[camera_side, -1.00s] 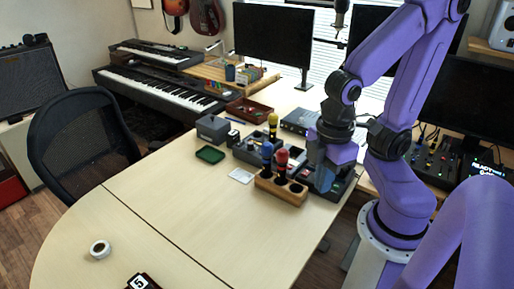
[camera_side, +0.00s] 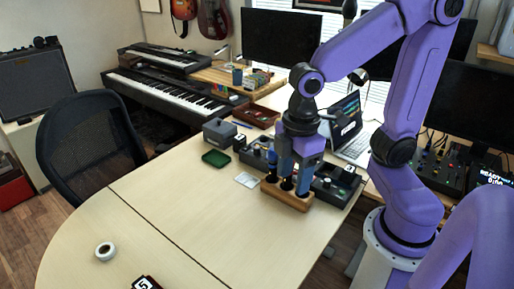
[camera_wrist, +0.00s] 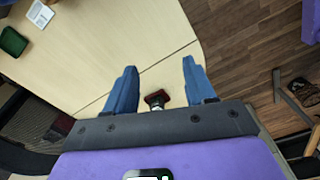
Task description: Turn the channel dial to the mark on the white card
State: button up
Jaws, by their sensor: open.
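My gripper (camera_side: 294,183) is in the side view, pointing down over the wooden block (camera_side: 286,197) with holes. In the wrist view my gripper (camera_wrist: 160,65) has its two blue fingers wide apart, with nothing held between them. The white card (camera_side: 247,180) lies flat on the table left of the wooden block; it also shows in the wrist view (camera_wrist: 40,14). Its mark is too small to read. Dark units (camera_side: 336,186) stand behind and right of the block. I cannot pick out the channel dial; my gripper hides part of this area.
A green tray (camera_side: 215,158) and a grey box (camera_side: 220,133) stand left of the units. A laptop (camera_side: 350,128) is behind my gripper. A white roll (camera_side: 105,251) and a black block marked 5 (camera_side: 146,283) lie near the front. The middle of the table is clear.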

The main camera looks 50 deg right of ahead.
jog(key=w+n, duration=0.1)
jog(key=w, duration=1.3)
jog(key=w+d+f+n, duration=0.1)
jog(key=w+d+f, duration=0.1)
jog(key=w+d, duration=0.8)
jog(key=n, duration=0.3)
send_over(257, 148)
notch_tip(257, 148, down, 7)
notch_tip(257, 148, down, 17)
jog(key=shift+w+d+r, duration=0.1)
jog(key=shift+w+d, duration=0.05)
grip_shut()
